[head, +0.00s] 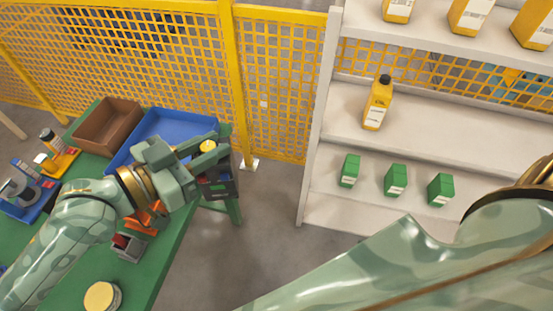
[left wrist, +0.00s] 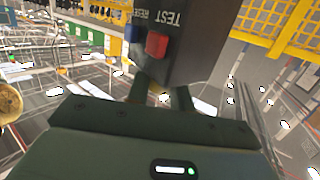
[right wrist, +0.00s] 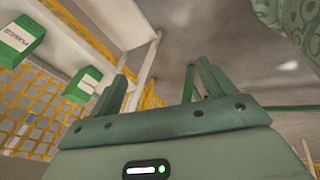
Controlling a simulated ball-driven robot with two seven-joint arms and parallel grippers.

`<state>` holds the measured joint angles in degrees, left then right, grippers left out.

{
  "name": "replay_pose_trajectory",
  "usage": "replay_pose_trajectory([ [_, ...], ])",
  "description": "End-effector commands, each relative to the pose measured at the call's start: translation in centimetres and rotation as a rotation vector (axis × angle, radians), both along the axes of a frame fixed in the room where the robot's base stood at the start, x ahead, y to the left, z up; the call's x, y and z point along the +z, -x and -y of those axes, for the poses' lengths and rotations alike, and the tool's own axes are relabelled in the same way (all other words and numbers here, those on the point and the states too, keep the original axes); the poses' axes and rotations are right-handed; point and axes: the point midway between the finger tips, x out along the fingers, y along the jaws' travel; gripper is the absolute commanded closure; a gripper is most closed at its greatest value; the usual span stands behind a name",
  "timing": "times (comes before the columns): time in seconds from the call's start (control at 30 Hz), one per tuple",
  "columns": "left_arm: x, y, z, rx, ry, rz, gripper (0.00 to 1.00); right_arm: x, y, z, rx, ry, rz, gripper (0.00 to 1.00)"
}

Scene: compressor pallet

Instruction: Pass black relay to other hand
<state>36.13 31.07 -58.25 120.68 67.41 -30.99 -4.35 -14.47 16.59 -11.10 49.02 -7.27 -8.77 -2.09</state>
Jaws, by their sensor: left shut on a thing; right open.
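The black relay (left wrist: 190,45) is a dark box with a red button, a blue button and "TEST" and "RESET" lettering, upside down in the left wrist view. My left gripper (left wrist: 160,92) is shut on it. In the head view, the left gripper (head: 213,150) holds the relay (head: 218,188) at the far right edge of the green table, and the gripper partly covers it. My right gripper (right wrist: 162,85) is open and empty in the right wrist view. In the head view only my right arm shows, and its gripper is out of sight.
The green table (head: 165,265) carries a brown bin (head: 105,125), a blue bin (head: 150,128), a grey block with a red part (head: 127,245) and a round yellow-topped item (head: 102,296). White shelves (head: 345,215) hold green boxes and yellow bottles. Open floor (head: 265,225) lies between.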

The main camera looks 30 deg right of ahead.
Motion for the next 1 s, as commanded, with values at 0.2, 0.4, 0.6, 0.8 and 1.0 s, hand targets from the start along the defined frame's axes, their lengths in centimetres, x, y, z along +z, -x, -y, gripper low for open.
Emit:
replay_pose_trajectory([
  [0.2, 0.1, 0.0, 0.0, 0.0, 0.002, 0.001, 1.0, 8.9, -12.9, 2.0, 0.375, 0.161, 0.332, 0.18],
  [0.4, 0.1, 0.0, 0.0, 0.0, 0.002, 0.001, 1.0, 19.9, -21.7, -0.4, 0.808, 0.395, 0.657, 0.18],
  [0.6, 0.1, 0.0, 0.0, 0.0, 0.002, 0.001, 1.0, 32.1, -25.5, -6.6, 1.292, 0.743, 1.016, 0.18],
  [0.8, 0.1, 0.0, 0.0, 0.0, 0.002, 0.001, 1.0, 42.7, -22.8, -14.8, 1.756, 1.237, 1.429, 0.18],
  [1.0, 0.1, 0.0, 0.0, 0.0, 0.002, 0.001, 1.0, 47.0, -17.6, -20.1, -1.934, -1.703, -1.75, 0.18],
])
